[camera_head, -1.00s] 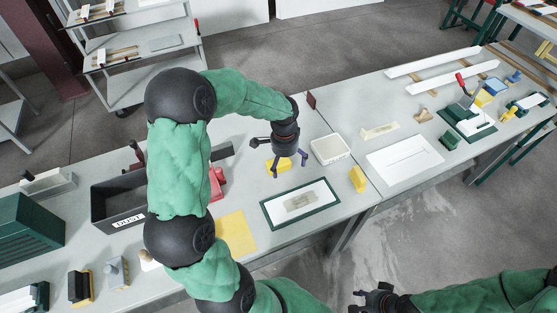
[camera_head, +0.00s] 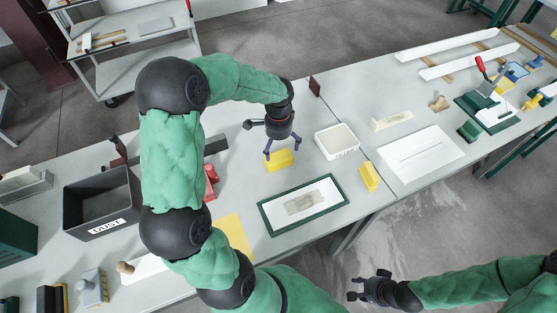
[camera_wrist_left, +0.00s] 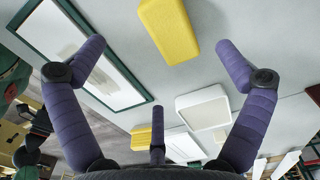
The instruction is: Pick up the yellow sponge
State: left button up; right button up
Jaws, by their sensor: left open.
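The yellow sponge (camera_head: 279,161) lies on the grey table, a rounded block between the dark red item and the white tray. In the left wrist view the sponge (camera_wrist_left: 168,30) is at the top middle, beyond the fingertips. My left gripper (camera_head: 282,147) is over the sponge in the head view. In the left wrist view my left gripper (camera_wrist_left: 162,58) is open, its purple fingers spread and empty. My right gripper (camera_head: 368,284) is at the lower right, away from the table; its fingers are too small to judge.
A green-framed board (camera_head: 303,204) lies in front of the sponge. A white tray (camera_head: 337,141) stands to its right, with a second yellow block (camera_head: 369,178) nearby. A black bin (camera_head: 103,202) and yellow sheet (camera_head: 238,236) are to the left. A white panel (camera_head: 421,157) lies farther right.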

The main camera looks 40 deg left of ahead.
aim_at(279, 160)
pick_arm(q)
notch_tip(279, 160, down, 5)
jog(key=shift+b, duration=0.35)
notch_tip(279, 160, down, 5)
jog(key=shift+w+a+r+b, duration=0.1)
jog(key=shift+b, duration=0.45)
jog(key=c, duration=1.2)
